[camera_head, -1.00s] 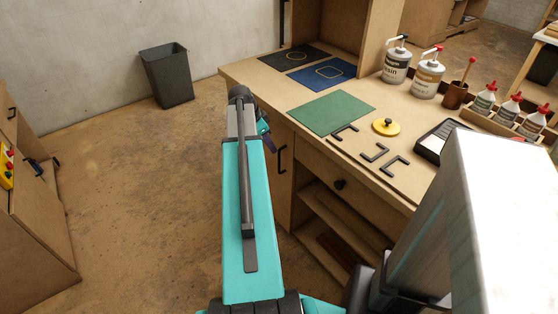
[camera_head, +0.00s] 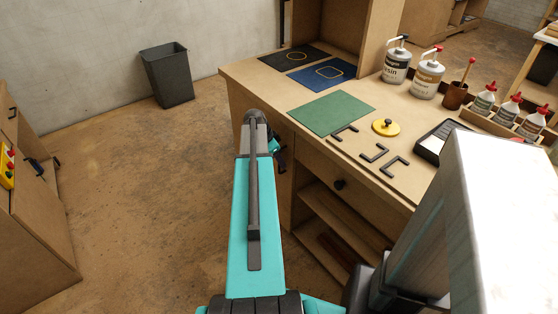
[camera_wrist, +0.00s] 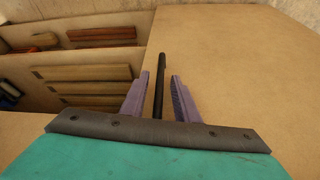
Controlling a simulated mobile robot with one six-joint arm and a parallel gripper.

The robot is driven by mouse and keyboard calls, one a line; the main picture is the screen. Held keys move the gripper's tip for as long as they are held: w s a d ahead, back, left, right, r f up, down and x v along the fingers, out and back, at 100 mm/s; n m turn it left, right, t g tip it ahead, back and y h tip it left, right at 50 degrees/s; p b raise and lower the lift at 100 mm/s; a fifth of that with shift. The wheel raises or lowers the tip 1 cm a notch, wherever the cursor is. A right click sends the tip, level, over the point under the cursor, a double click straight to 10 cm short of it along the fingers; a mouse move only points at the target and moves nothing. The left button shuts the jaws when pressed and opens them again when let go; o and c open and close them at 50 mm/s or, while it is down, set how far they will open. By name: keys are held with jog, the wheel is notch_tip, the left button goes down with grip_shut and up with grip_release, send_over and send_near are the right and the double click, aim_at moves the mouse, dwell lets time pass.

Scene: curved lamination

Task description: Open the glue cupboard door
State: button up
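The glue cupboard door (camera_wrist: 230,70) is a plain tan wooden panel filling the right of the wrist view. It appears closed. Its black bar handle (camera_wrist: 158,88) stands between the two purple fingers of my gripper (camera_wrist: 160,92). The fingers are open, one on each side of the bar, with visible gaps to it. In the head view my gripper (camera_head: 277,150) is at the door's front, partly hidden behind my teal arm. The handle is hidden there.
Open shelves with wood strips (camera_wrist: 95,75) lie left of the door in the wrist view. Above is the workbench top with a green mat (camera_head: 332,112), pump bottles (camera_head: 396,66) and black clamps. A dark bin (camera_head: 167,75) stands by the wall. The floor left of my arm is clear.

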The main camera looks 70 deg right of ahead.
jog(key=shift+f, duration=0.1)
jog(key=shift+c, duration=0.3)
grip_shut()
jog(key=shift+a, duration=0.1)
